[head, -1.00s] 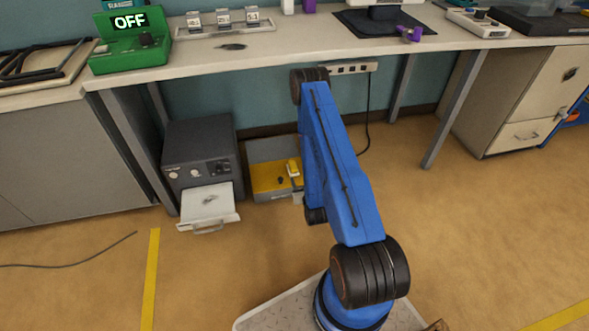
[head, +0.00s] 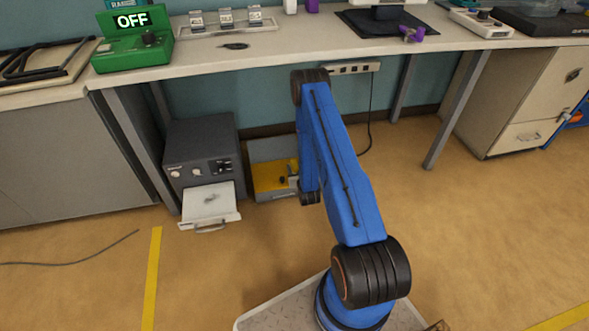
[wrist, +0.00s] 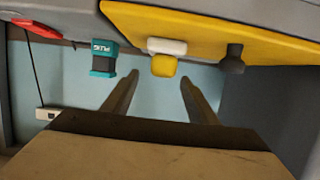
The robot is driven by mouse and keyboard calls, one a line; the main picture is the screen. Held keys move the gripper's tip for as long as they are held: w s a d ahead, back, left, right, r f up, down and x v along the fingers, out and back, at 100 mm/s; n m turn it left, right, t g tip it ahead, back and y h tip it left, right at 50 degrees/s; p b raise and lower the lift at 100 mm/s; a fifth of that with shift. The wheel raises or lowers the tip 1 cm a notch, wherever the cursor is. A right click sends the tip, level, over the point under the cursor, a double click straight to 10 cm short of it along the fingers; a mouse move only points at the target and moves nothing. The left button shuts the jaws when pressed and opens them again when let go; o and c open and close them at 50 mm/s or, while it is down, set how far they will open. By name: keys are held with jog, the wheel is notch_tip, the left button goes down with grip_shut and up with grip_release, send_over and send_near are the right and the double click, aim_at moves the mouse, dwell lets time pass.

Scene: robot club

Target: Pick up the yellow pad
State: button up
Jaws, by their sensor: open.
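The yellow pad (wrist: 164,65) shows in the wrist view as a small block with a white part and a yellow part, set against a yellow panel. My gripper (wrist: 160,82) is open, its two fingers pointing toward the pad, one to each side of it in the picture. I see no contact, and the remaining gap is hard to judge. In the head view my gripper (head: 294,181) is small and partly behind my blue arm, over the right side of a grey box with a yellow floor (head: 265,177). The pad cannot be made out there.
A dark knob (wrist: 232,58) stands on the yellow panel beside the pad. A teal plug-labelled item (wrist: 103,59) and a red item (wrist: 37,28) lie left. A dark grey cabinet (head: 200,150) with a pulled-out white drawer (head: 210,203) stands left of the box, near the workbench (head: 270,42).

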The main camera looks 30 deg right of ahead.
aim_at(295, 165)
jog(key=shift+x, duration=2.15)
jog(key=shift+a+f, duration=0.1)
jog(key=c, duration=1.1)
